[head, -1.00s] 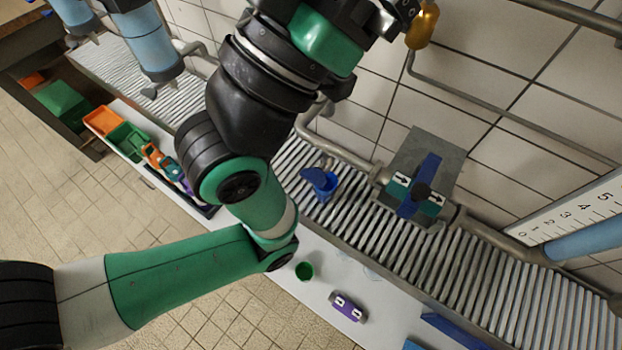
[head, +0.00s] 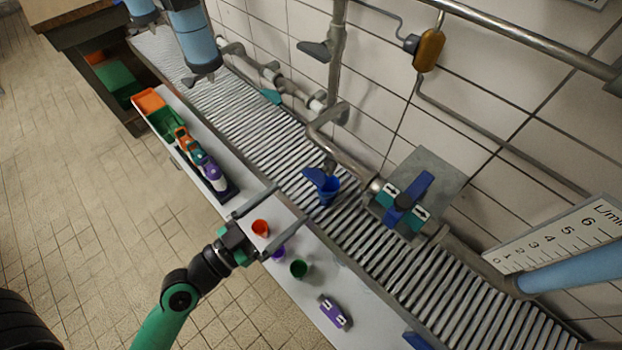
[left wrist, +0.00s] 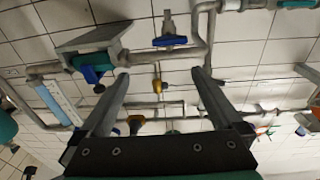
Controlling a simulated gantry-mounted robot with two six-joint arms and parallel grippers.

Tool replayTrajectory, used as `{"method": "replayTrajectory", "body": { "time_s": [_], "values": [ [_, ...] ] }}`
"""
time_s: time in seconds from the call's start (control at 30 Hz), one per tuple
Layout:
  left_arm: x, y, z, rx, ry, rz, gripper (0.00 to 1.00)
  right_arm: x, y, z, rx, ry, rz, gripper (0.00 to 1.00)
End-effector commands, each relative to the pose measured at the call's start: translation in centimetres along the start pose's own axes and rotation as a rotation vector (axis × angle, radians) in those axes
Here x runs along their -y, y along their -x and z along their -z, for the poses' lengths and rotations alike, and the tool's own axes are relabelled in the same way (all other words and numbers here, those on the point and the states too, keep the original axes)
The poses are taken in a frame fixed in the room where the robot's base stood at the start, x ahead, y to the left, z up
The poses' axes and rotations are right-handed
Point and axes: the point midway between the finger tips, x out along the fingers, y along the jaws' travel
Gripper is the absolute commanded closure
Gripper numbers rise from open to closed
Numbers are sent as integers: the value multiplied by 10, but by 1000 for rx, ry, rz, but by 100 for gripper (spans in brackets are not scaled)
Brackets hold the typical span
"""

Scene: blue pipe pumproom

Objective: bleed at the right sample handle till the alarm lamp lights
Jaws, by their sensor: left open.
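My left gripper (head: 292,203) is open and empty, above the white ledge in the head view, with its fingers pointing toward the grating and wall. In the left wrist view its two fingers (left wrist: 160,72) stand wide apart with nothing between them. A larger blue handle (head: 408,198) sits on a grey-plated valve with teal arrow plates. The left wrist view shows a blue handle (left wrist: 170,41) on piping. An amber lamp-like fitting (head: 429,50) hangs on the wall; its lit state is unclear.
Red (head: 260,228), purple and green (head: 299,268) cups and a purple arrow block (head: 335,312) stand on the white ledge (head: 315,285). Coloured bins and bottles line its left end. Pipes run along the tiled wall. A flow scale (head: 560,238) is at right.

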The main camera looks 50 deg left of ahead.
Motion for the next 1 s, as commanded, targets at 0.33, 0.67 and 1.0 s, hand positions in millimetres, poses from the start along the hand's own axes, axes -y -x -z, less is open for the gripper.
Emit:
{"method": "replayTrajectory", "body": {
  "time_s": [0.33, 0.67, 1.0],
  "values": [
    [10, 9, -16, 62, 17, 44, 0, 0, -6, 5, 0, -1, 1, 55],
    [12, -58, -18, 59, 17, 43, 0, 0, -24, 22, 0, 0, 0, 55],
    [14, -100, -24, 61, 18, 46, 0, 0, -26, 24, 0, 0, 0, 55]
  ]
}}
